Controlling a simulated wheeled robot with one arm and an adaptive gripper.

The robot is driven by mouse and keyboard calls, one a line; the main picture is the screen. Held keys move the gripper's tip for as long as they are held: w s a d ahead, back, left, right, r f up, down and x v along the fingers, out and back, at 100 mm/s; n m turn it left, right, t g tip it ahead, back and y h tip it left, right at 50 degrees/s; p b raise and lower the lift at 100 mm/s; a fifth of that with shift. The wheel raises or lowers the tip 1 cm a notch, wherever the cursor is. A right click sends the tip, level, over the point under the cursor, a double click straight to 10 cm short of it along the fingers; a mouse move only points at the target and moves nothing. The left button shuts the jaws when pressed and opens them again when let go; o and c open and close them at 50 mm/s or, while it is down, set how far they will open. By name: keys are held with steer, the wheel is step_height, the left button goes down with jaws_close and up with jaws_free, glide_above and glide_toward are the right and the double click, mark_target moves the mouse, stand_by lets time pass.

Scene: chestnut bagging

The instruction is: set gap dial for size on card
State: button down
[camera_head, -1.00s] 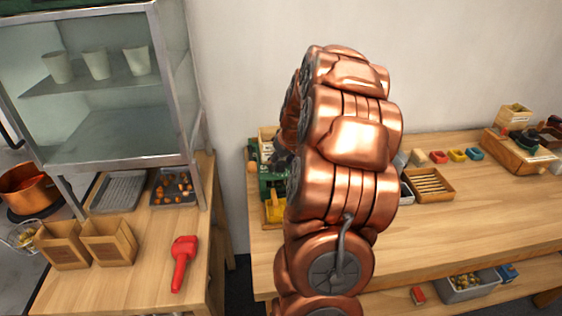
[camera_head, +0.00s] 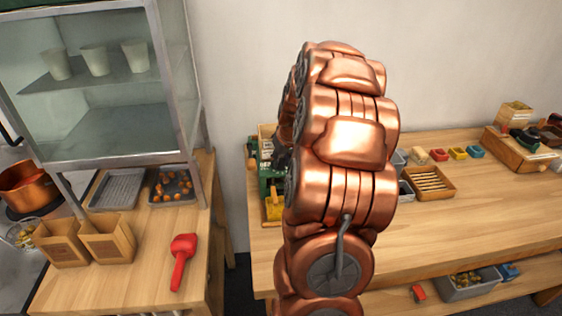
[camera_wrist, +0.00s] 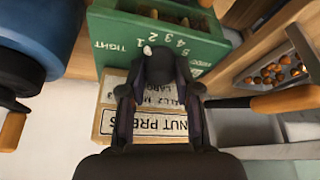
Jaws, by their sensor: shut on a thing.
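The green press (camera_wrist: 150,35) shows in the wrist view with "TIGHT" and a row of numbers, 5 to 1, on its face. My gripper (camera_wrist: 158,92) is shut on a dark dial knob (camera_wrist: 158,66) in front of it. In the head view the press (camera_head: 268,172) stands at the bench's left end, largely hidden behind my arm.
A wooden-handled lever (camera_wrist: 285,101) reaches in from the right of the press. A tray of chestnuts (camera_wrist: 275,72) is beyond it. A blue rounded object (camera_wrist: 30,40) is close at left. The bench's right middle (camera_head: 470,215) is clear.

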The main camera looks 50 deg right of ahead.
steer(key=m+b, duration=0.1)
steer(key=m+h+b, duration=0.1)
steer(key=m+b, duration=0.1)
steer(key=shift+a+f+g, duration=0.1)
steer(key=shift+f+g, duration=0.1)
steer(key=shift+g, duration=0.1)
steer(key=shift+r+m+g+h+b, duration=0.1)
steer(key=shift+m+g+h+b, duration=0.2)
steer(key=shift+m+b, duration=0.5)
steer(key=shift+m, duration=0.4)
steer(key=c, duration=0.8)
jaws_free()
steer(key=shift+r, duration=0.1)
steer(key=v, duration=1.2)
steer(key=shift+a, duration=0.1)
steer(key=shift+w, duration=0.1)
